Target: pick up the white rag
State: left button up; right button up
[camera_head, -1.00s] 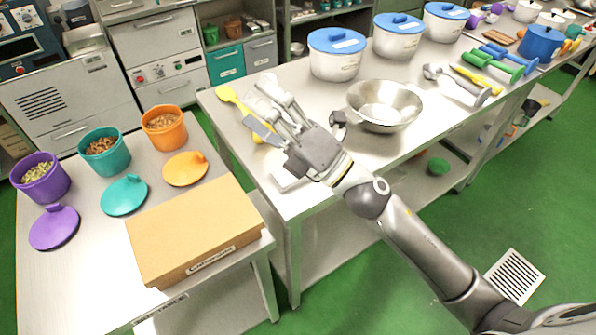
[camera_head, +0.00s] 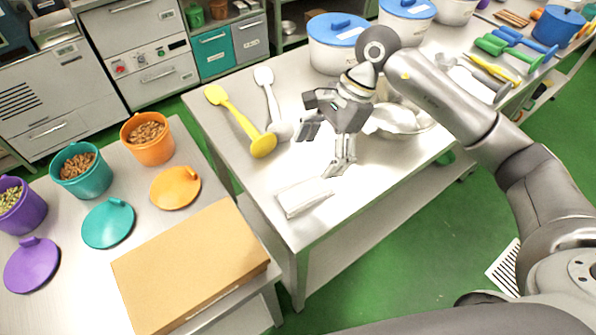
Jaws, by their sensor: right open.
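The white rag (camera_head: 304,198) lies folded flat on the near left part of the steel table, close to its front edge. My right gripper (camera_head: 326,148) is open and empty. It hangs above the table, up and to the right of the rag in the picture, with its fingers pointing down and apart from the rag. My left gripper is not in view.
A yellow spoon (camera_head: 240,122) and a white spoon (camera_head: 270,103) lie left of my gripper. A steel bowl (camera_head: 412,122) is partly hidden behind my right arm. Blue-lidded pots (camera_head: 333,50) stand at the back. Bare steel table (camera_head: 262,176) surrounds the rag.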

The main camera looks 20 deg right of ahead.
aim_at(306, 190)
jog(key=shift+w+d+f+h, duration=0.15)
jog(key=shift+d+f+h, duration=0.15)
jog(key=shift+d+f, duration=0.1)
jog(key=f, duration=0.1)
jog(key=s+a+f, duration=0.1)
jog(key=f+p, duration=0.1)
jog(key=shift+s+a, duration=0.15)
jog(key=shift+a, duration=0.1)
jog(key=shift+a+f, duration=0.1)
jog(key=shift+f, duration=0.3)
jog(key=shift+a+f+p, duration=0.25)
jog(key=shift+f+p, duration=0.3)
jog(key=shift+p, duration=0.05)
jog(key=p+x, duration=0.1)
jog(key=x, duration=0.2)
jog(key=shift+s+a+f, duration=0.1)
jog(key=shift+s+f, duration=0.05)
jog(key=shift+a+f, duration=0.1)
jog(key=shift+f, duration=0.3)
jog(key=shift+c, duration=0.3)
jog(key=c, duration=1)
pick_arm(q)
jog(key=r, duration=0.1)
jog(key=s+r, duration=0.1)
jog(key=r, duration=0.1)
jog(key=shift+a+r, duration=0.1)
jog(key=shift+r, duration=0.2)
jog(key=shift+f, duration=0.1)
